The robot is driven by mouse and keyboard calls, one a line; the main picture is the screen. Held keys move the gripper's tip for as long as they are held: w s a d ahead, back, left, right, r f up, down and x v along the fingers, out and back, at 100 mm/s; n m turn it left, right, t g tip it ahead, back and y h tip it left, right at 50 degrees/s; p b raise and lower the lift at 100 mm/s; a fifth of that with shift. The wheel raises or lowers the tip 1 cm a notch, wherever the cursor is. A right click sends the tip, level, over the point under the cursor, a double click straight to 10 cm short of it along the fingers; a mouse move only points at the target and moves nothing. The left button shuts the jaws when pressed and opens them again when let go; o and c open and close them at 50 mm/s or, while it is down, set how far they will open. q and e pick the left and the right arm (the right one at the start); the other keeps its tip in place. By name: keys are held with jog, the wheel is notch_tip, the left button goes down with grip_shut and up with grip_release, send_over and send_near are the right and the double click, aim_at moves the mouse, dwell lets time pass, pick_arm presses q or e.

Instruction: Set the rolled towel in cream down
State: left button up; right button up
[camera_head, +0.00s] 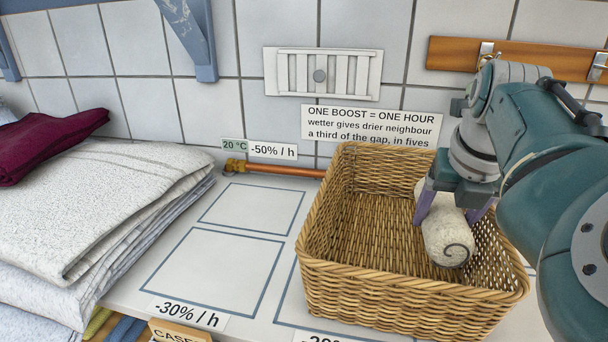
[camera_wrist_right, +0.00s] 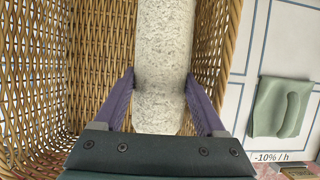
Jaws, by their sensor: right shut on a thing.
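The cream rolled towel (camera_head: 447,238) is inside the wicker basket, toward its right side, with its spiral end facing me in the head view. My right gripper (camera_head: 455,205) is shut on it, one purple finger on each side. In the right wrist view the towel (camera_wrist_right: 165,50) runs up between the fingers of the right gripper (camera_wrist_right: 164,85). Basket walls rise on both sides of it. I cannot tell whether the towel touches the basket floor. My left gripper is not in view.
The wicker basket (camera_head: 325,240) stands on a white counter with outlined, labelled areas; two outlined areas (camera_head: 252,208) left of it are bare. A stack of folded white cloths (camera_head: 90,210) with a maroon cloth (camera_head: 50,142) fills the left. A green-grey item (camera_wrist_right: 281,106) lies outside the basket.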

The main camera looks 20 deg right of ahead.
jog(key=shift+f, duration=0.6)
jog(key=shift+f, duration=0.1)
jog(key=shift+f+b, duration=0.35)
jog(key=shift+f, duration=0.15)
jog(key=o, duration=1.4)
jog(key=shift+c, duration=0.2)
